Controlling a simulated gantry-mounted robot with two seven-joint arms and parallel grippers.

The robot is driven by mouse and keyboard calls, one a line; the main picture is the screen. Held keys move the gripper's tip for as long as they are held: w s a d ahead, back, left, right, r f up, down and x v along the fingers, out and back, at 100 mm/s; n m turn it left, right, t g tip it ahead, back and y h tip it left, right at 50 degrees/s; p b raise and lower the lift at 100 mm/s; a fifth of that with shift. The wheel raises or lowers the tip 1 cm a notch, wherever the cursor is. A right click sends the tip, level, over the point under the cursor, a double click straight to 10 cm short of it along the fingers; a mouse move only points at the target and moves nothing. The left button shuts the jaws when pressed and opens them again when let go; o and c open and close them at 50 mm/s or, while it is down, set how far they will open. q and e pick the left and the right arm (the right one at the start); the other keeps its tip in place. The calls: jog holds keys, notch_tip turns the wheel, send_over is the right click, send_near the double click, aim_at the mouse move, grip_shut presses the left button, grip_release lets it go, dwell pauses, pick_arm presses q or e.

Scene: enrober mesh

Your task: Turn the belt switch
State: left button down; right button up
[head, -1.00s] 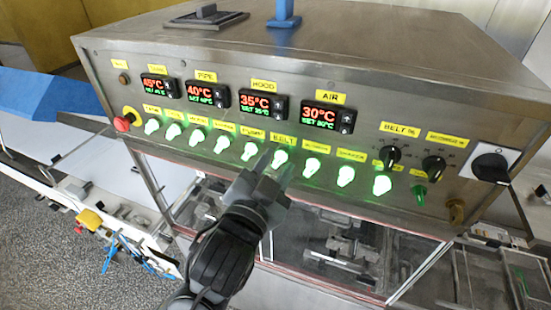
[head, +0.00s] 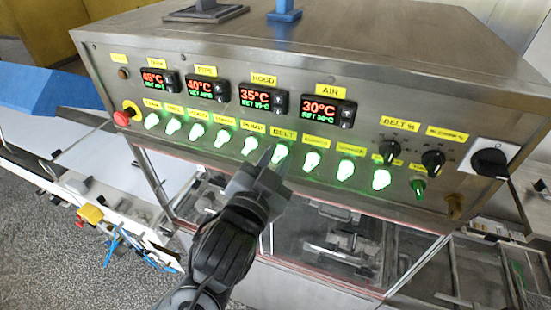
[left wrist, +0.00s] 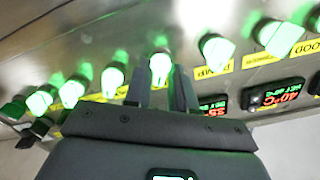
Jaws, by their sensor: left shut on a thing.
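The belt switch (head: 281,154) is a green-lit knob under the yellow BELT label (head: 284,135), in the row on the steel control panel. My left gripper (head: 273,160) reaches up to it from below, with its fingers on either side of the knob. In the left wrist view the lit knob (left wrist: 160,66) shows between the fingertips (left wrist: 158,82), and the gripper is shut on it. The fingers hide part of the knob in the head view. My right gripper is not in view.
Similar lit knobs stand close on both sides, such as the PUMP knob (head: 249,145) and the one to the right (head: 312,161). Temperature displays (head: 263,99) sit above. A red emergency button (head: 122,117) is at the left and a black rotary switch (head: 490,162) at the right.

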pick_arm(q)
jog(key=n+p, duration=0.2)
jog(key=n, duration=0.4)
jog(key=shift+r+p, duration=0.15)
jog(key=shift+p, duration=0.25)
jog(key=n, duration=0.2)
jog(key=shift+a+n+p, duration=0.1)
jog(key=shift+n+p, duration=0.3)
jog(key=shift+n, duration=1.4)
jog(key=shift+p, duration=0.3)
jog(key=c, duration=1.2)
grip_release()
jog(key=shift+o, duration=0.2)
